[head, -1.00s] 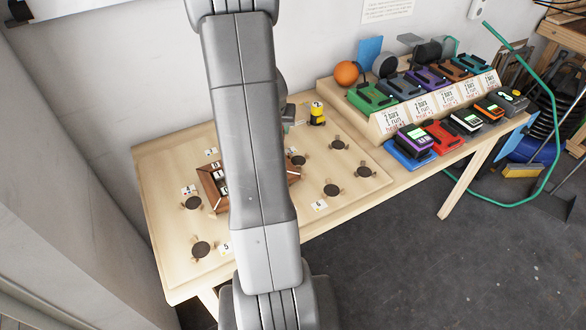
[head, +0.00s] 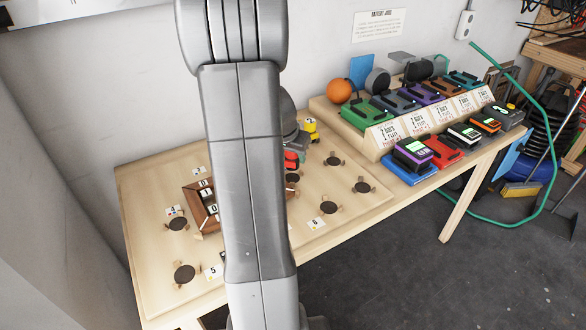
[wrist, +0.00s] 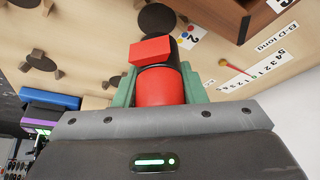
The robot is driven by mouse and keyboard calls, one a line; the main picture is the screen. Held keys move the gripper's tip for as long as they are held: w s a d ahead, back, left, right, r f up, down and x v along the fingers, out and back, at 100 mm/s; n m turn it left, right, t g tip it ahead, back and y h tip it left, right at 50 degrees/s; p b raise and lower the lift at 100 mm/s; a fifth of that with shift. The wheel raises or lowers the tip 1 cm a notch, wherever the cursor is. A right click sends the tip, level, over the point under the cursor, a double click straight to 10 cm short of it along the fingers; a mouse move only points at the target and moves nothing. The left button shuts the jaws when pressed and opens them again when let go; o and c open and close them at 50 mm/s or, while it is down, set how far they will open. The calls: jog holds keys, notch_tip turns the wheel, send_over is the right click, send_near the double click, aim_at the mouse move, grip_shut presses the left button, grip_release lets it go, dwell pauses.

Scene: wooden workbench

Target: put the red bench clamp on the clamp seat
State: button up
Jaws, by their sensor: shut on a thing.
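The red bench clamp (wrist: 158,85) is held between the green fingers of my gripper (wrist: 158,76) in the wrist view. It has a red block on a rounded red body with black parts. In the head view, the clamp (head: 291,158) shows as a small red patch beside my arm, which hides part of it. I cannot tell which seat is the clamp seat, or whether the clamp touches the bench.
Other dark round seats with small wooden blocks (head: 184,273) are spread over the wooden board. A brown divided tray (head: 196,204) is partly hidden by my arm. A yellow and black object (head: 311,129) stands near the clamp. A charger rack (head: 383,135) and several devices fill the right side.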

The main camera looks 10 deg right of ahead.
aim_at(293, 163)
jog(key=shift+f, duration=2.05)
jog(key=shift+f+b, duration=0.1)
jog(key=shift+b, duration=0.25)
jog(key=shift+f, duration=0.15)
jog(key=o, duration=1.2)
jog(key=shift+r, duration=0.55)
jog(key=p+v, duration=0.1)
jog(key=v, duration=1)
jog(key=shift+s+a+r, duration=0.15)
jog(key=shift+s, duration=0.1)
